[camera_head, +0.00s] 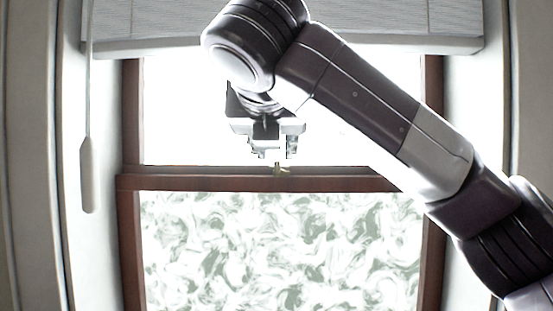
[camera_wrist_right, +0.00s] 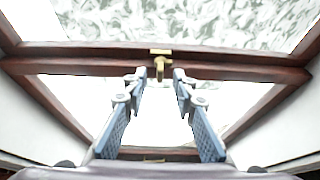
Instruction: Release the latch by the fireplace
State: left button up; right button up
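A small brass latch (camera_head: 280,169) sits at the middle of the brown rail across the window. It also shows in the right wrist view (camera_wrist_right: 160,66), with a knob pointing toward my fingers. My right gripper (camera_head: 276,153) hangs just above the latch in the head view. In the right wrist view my right gripper (camera_wrist_right: 159,77) has its two blue fingers apart, with the latch in line with the gap between their tips. I cannot tell whether a finger touches it. Nothing is held. My left gripper is out of view.
The brown window frame (camera_head: 130,240) surrounds patterned glass (camera_head: 280,250) below the rail and bright glass above. A pale blind (camera_head: 400,20) hangs across the top. A cord with a white pull (camera_head: 89,175) hangs at the left. White walls close in on both sides.

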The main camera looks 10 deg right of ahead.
jog(key=shift+v, duration=2.3)
